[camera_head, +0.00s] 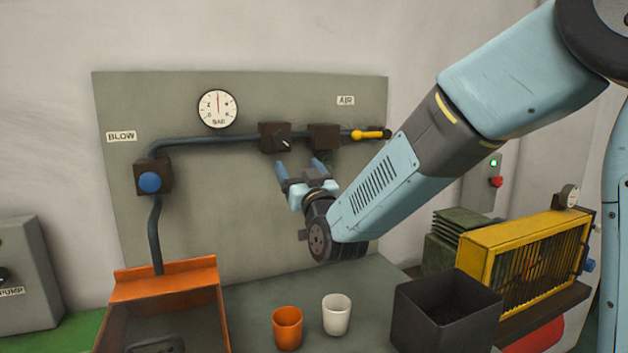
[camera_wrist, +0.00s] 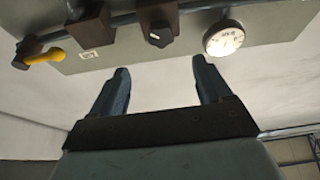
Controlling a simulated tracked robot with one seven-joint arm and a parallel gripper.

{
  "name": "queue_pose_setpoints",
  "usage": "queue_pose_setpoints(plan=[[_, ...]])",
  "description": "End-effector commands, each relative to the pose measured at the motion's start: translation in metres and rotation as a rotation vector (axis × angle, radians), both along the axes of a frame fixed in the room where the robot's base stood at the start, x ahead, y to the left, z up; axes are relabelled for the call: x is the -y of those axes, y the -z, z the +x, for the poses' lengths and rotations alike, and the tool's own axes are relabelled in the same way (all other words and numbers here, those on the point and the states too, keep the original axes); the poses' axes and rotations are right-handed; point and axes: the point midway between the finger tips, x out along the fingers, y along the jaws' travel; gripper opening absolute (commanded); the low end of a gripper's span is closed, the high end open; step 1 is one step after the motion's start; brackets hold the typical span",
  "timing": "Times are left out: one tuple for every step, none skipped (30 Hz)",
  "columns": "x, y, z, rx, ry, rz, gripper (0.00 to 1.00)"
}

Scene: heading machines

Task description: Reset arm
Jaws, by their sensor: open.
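My arm reaches in from the upper right of the head view. My gripper (camera_head: 299,167) is open and empty in front of the grey panel (camera_head: 220,220), just below the two dark blocks on the pipe. In the wrist view my gripper (camera_wrist: 160,75) shows both blue fingers spread apart with nothing between them. A dark block with a knob (camera_head: 275,138) and the gauge (camera_head: 218,108) are on the panel. In the wrist view the knob (camera_wrist: 158,37) and gauge (camera_wrist: 223,38) lie beyond the fingertips. I cannot tell the exact gap between fingertips and panel.
A yellow lever (camera_head: 371,134) and a blue button (camera_head: 150,182) are on the pipe. Below stand an orange bin (camera_head: 165,280), an orange cup (camera_head: 287,328), a white cup (camera_head: 336,314) and a dark box (camera_head: 446,325). A yellow caged machine (camera_head: 520,260) stands at the right.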

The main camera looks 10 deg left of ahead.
Motion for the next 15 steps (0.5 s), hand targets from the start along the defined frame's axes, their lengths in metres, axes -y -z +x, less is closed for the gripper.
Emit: queue_pose_setpoints(plan=[[0.006,-0.002,0.002,-0.011,0.006,-0.011,0.78],[0.01,-0.002,0.003,-0.024,0.009,-0.021,0.78],[0.017,-0.003,0.005,-0.043,0.015,-0.038,0.78],[0.023,-0.003,0.006,-0.063,0.021,-0.052,0.78],[0.03,-0.004,0.007,-0.084,0.027,-0.069,0.78],[0.041,-0.003,0.009,-0.117,0.037,-0.093,0.78],[0.05,-0.002,0.01,-0.144,0.045,-0.112,0.78],[0.059,-0.002,0.011,-0.172,0.053,-0.129,0.78],[0.072,-0.001,0.011,-0.209,0.066,-0.153,0.78],[0.081,0.001,0.011,-0.238,0.075,-0.171,0.78],[0.091,0.002,0.01,-0.266,0.084,-0.186,0.78],[0.104,0.004,0.009,-0.306,0.098,-0.208,0.78],[0.113,0.006,0.007,-0.336,0.108,-0.224,0.78],[0.123,0.008,0.005,-0.365,0.119,-0.238,0.78],[0.136,0.01,0.001,-0.406,0.133,-0.256,0.78]])
